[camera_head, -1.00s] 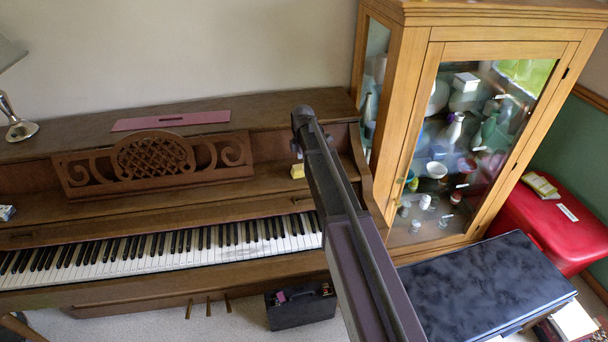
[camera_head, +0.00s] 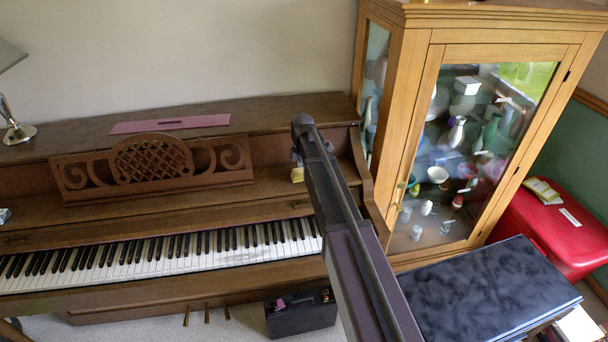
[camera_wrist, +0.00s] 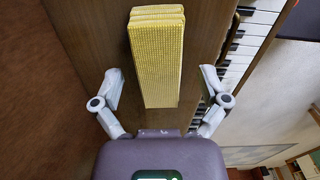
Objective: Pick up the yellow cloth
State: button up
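The yellow cloth (camera_wrist: 157,60) is a folded, waffle-textured block lying on the brown wooden ledge of the piano. In the wrist view it lies ahead of my gripper (camera_wrist: 161,80), with its near end between the two spread fingers. The fingers are open, with a gap on each side of the cloth. In the head view only a small part of the cloth (camera_head: 297,175) shows at the left edge of my arm, which hides the rest. My arm also hides most of the gripper there.
The piano keys (camera_head: 160,250) run below the ledge. The carved music stand (camera_head: 150,170) is left of the cloth. A glass-fronted wooden cabinet (camera_head: 395,140) stands close on the right. A pink strip (camera_head: 170,123) lies on the piano top.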

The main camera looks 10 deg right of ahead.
jog(key=c, duration=1.1)
jog(key=shift+r, duration=0.1)
notch_tip(320, 180, up, 3)
jog(key=p, duration=0.2)
jog(key=shift+f+p, duration=0.2)
jog(key=shift+p, duration=0.2)
jog(key=s+d, duration=0.1)
jog(key=s, duration=0.4)
jog(key=s+d+r+p, duration=0.1)
jog(key=s, duration=0.4)
jog(key=s+d+r+p, duration=0.1)
jog(key=s+d, duration=0.1)
jog(key=s, duration=0.3)
jog(key=shift+s+r, duration=0.1)
jog(key=shift+s, duration=0.15)
jog(key=o, duration=0.3)
jog(key=shift+c, duration=1)
